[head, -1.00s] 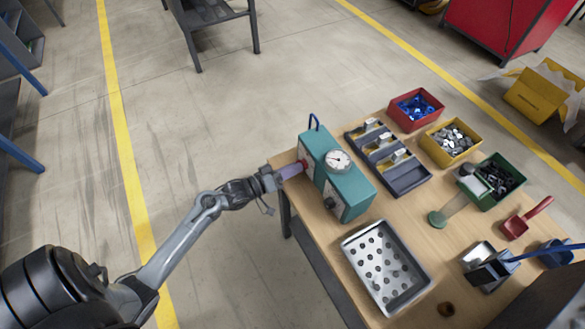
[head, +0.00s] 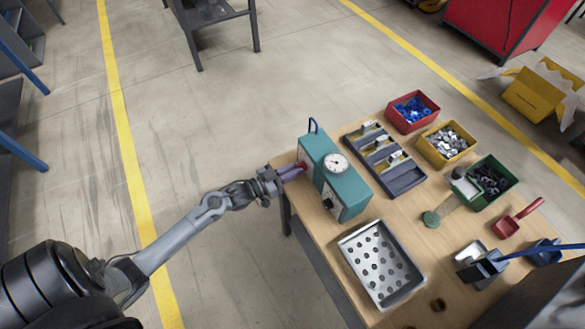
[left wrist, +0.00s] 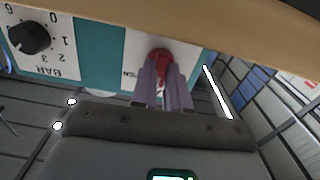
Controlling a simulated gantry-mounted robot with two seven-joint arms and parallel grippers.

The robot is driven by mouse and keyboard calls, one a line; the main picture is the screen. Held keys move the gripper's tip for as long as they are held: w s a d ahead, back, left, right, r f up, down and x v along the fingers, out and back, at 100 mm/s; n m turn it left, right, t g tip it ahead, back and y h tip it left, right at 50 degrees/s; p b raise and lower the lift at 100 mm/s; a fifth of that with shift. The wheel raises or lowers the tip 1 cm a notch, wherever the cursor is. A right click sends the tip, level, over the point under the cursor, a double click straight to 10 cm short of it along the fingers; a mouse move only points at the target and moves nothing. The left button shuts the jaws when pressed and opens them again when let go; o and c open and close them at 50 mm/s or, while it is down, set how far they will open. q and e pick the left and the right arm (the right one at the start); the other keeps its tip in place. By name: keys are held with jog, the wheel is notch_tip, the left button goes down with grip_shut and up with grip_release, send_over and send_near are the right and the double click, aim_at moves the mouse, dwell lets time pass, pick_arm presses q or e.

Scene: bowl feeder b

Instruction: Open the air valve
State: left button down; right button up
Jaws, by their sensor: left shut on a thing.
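The teal air unit (head: 346,192) stands at the left edge of the wooden table, with a round white gauge (head: 335,163) on top. In the left wrist view its front shows a red valve handle (left wrist: 159,56) on a white plate and a black knob (left wrist: 30,38) beside a printed BAR scale. My left gripper (head: 300,168) reaches the unit's left face, and in the left wrist view its purple fingers (left wrist: 163,85) are shut on the red handle. The fingers hide part of the handle. My right gripper is not in view.
A perforated metal tray (head: 381,264) lies in front of the unit. A grey divided tray (head: 405,181) is behind it. Red (head: 434,101), yellow (head: 426,148) and green (head: 487,205) bins stand farther right, near a red scoop (head: 508,228).

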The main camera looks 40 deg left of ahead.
pick_arm(q)
jog(key=m+p, duration=0.1)
jog(key=m, duration=0.3)
jog(key=shift+m, duration=0.4)
jog(key=shift+m+p, duration=0.3)
jog(key=shift+m, duration=2.2)
jog(key=c, duration=1.1)
grip_release()
jog(key=shift+s, duration=0.1)
jog(key=shift+p+v, duration=0.65)
jog(key=shift+v, duration=4.7)
